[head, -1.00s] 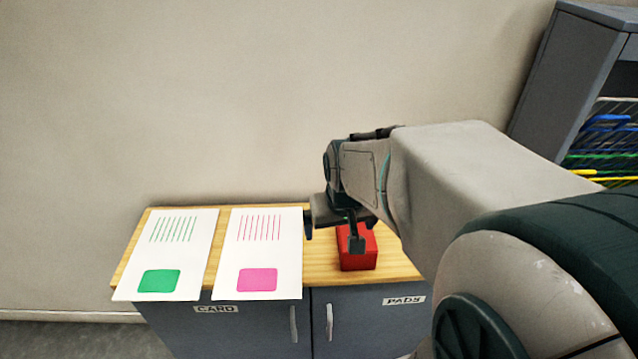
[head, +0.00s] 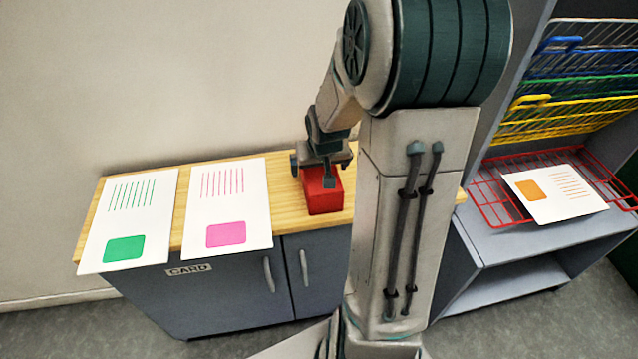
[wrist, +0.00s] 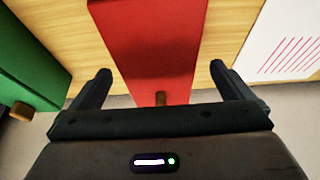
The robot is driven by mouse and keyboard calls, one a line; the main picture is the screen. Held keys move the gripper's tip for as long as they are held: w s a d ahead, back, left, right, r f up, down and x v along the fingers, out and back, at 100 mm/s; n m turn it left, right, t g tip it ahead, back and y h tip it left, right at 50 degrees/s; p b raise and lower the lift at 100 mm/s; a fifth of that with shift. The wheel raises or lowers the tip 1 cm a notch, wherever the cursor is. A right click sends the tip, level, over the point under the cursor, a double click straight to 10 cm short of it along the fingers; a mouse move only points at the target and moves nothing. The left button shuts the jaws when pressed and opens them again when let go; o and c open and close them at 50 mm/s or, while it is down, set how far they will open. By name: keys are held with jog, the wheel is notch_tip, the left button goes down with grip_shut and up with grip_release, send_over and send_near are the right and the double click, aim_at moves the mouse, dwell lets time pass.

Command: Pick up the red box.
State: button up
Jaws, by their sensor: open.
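The red box (head: 323,201) stands on the wooden top of the cabinet (head: 285,222), partly covered from above by my gripper (head: 314,175). My gripper (wrist: 160,72) is open and empty there, one finger to each side of the box in the picture. I cannot tell how far the fingertips are above the box or whether they touch it.
A green box (wrist: 25,60) is left of the red one in the wrist view. Sheets with a green patch (head: 124,249) and a pink patch (head: 226,234) lie on the cabinet's left. A shelf unit at right holds coloured wire racks and a sheet with an orange patch (head: 552,195).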

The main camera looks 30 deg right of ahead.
jog(key=shift+b+x, duration=0.4)
jog(key=shift+x, duration=2.5)
jog(key=shift+s+d, duration=0.1)
jog(key=shift+s, duration=0.05)
jog(key=c, duration=1)
